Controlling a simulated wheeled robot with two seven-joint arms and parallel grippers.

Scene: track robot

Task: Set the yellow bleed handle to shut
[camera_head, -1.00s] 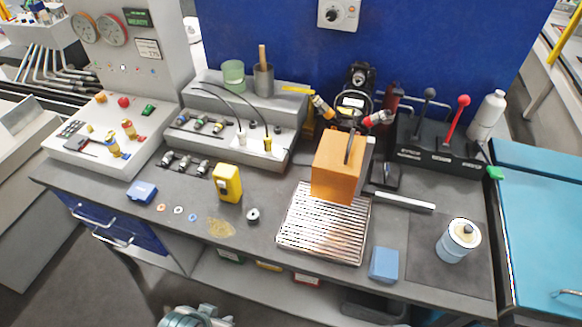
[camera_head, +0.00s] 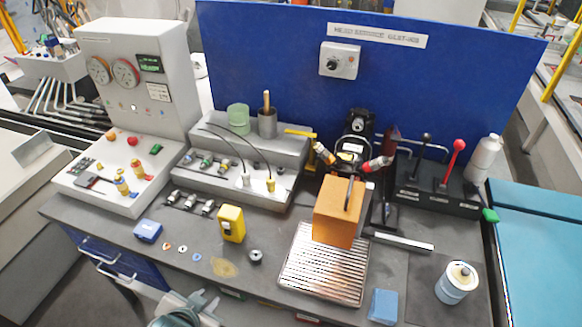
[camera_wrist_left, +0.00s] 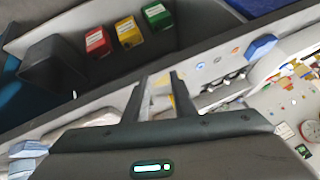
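A flat yellow handle (camera_head: 299,132) lies roughly level at the back of the bench, beside a yellow upright, right of the grey cup; it looks like the bleed handle, though I cannot read a label there. My left gripper (camera_head: 208,303) is at the bottom edge of the head view, in front of the bench and far from the handle. In the left wrist view its two fingers (camera_wrist_left: 158,85) stand apart with nothing between them. The handle cannot be made out in the wrist view. My right gripper is not in view.
An orange block (camera_head: 337,213) stands on a ribbed tray (camera_head: 300,280). A yellow box (camera_head: 231,224) and blue box (camera_head: 148,230) sit near the front. A black lever block (camera_head: 432,192) with a red-knobbed lever is at right. Bins (camera_wrist_left: 130,33) show in the wrist view.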

